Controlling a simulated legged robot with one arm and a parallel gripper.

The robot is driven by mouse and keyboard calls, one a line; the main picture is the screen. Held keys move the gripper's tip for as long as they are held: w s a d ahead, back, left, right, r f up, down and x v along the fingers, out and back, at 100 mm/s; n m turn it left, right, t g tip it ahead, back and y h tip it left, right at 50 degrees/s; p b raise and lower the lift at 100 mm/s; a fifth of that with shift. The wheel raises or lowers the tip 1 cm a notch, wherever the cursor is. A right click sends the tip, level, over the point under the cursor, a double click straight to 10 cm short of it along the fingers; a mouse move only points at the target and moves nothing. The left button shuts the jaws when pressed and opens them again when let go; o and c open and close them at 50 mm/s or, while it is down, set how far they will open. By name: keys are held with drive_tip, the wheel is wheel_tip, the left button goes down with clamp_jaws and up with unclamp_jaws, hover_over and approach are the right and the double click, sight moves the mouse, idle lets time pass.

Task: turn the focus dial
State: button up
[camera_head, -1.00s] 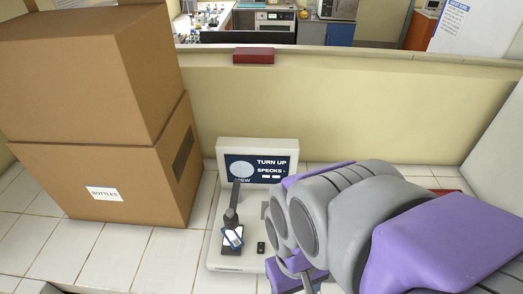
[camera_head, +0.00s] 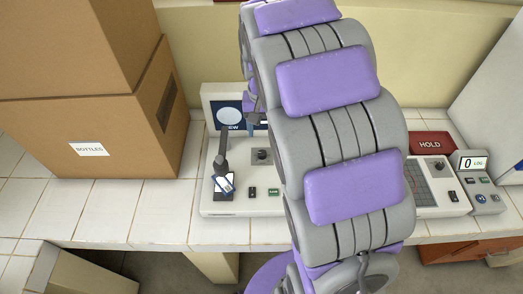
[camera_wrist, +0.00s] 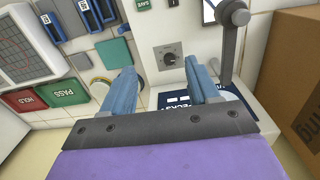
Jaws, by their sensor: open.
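The focus dial is a dark round knob on a grey plate; it shows in the wrist view (camera_wrist: 169,57) and in the head view (camera_head: 263,156). It is on the white instrument base (camera_head: 238,206), right of a dark upright post (camera_head: 223,150). My gripper (camera_wrist: 162,67) is open and empty in the wrist view, its two blue fingers spread. The dial appears between and just beyond the fingertips, and no contact shows. In the head view the gripper (camera_head: 252,122) is in front of the instrument's screen, which my arm partly hides.
Small buttons (camera_head: 274,192) sit below the dial. Cardboard boxes (camera_head: 75,125) stand at left. The wall closes off the back.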

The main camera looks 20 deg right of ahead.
drive_tip(key=m, duration=0.1)
hover_over(262, 153)
wheel_tip(262, 153, down, 5)
wheel_tip(262, 153, down, 17)
drive_tip(key=b, duration=0.3)
drive_tip(key=shift+w+b, duration=0.1)
drive_tip(key=shift+b, duration=0.3)
drive_tip(key=c, duration=1)
drive_tip(key=shift+r+p, duration=0.1)
drive_tip(key=shift+p, duration=0.2)
drive_tip(key=shift+c, duration=0.2)
